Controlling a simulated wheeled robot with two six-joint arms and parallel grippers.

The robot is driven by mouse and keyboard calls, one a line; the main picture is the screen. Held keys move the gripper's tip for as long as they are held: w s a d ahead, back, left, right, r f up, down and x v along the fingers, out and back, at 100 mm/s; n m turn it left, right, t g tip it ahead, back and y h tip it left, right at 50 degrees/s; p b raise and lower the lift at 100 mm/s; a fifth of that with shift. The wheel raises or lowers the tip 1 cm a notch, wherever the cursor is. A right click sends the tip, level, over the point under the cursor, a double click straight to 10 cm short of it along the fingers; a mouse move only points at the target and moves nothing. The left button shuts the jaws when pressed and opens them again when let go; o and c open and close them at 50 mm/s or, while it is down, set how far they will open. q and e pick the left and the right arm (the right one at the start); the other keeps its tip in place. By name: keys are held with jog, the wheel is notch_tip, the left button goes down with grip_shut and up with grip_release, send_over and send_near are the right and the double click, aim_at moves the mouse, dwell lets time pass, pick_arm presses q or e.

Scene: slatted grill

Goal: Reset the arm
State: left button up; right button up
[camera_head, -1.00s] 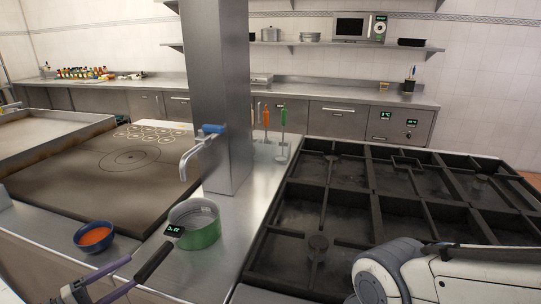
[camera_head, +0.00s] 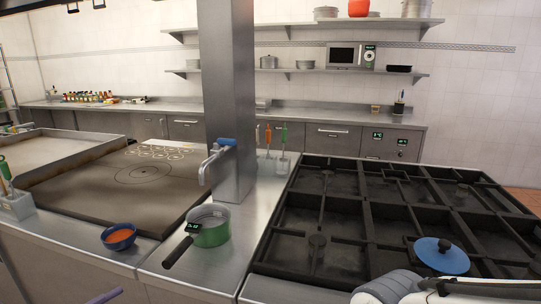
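A purple bar (camera_head: 104,297), probably part of my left gripper, shows at the bottom edge left of centre, apart from the pot; the rest is out of view and its opening cannot be seen. My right arm's white links (camera_head: 410,290) enter at the bottom right, in front of the grill. My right gripper is not in view. The green pot (camera_head: 208,226) stands on the steel counter with its black handle pointing to the lower left. A blue bowl (camera_head: 119,237) with orange contents stands left of it.
A black slatted grill (camera_head: 325,180) fills the right, with a blue lid (camera_head: 441,256) on it close to my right arm. A steel column (camera_head: 229,100) with a tap (camera_head: 209,162) rises behind the pot. A flat griddle (camera_head: 130,185) lies left.

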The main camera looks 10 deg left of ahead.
pick_arm(q)
jog(key=w+d+r+m+g+h, duration=0.15)
jog(key=d+m+g, duration=0.25)
jog(key=d+g, duration=0.6)
jog(key=d+r+m+g+h, duration=0.2)
jog(key=d+m+g, duration=0.3)
jog(key=d, duration=0.9)
jog(key=s+d+r+m+y, duration=0.3)
jog(key=s+d+m+y, duration=0.9)
jog(key=s+d, duration=0.2)
jog(key=shift+d+r+g, duration=0.15)
jog(key=shift+d+g, duration=0.05)
jog(key=shift+g, duration=0.1)
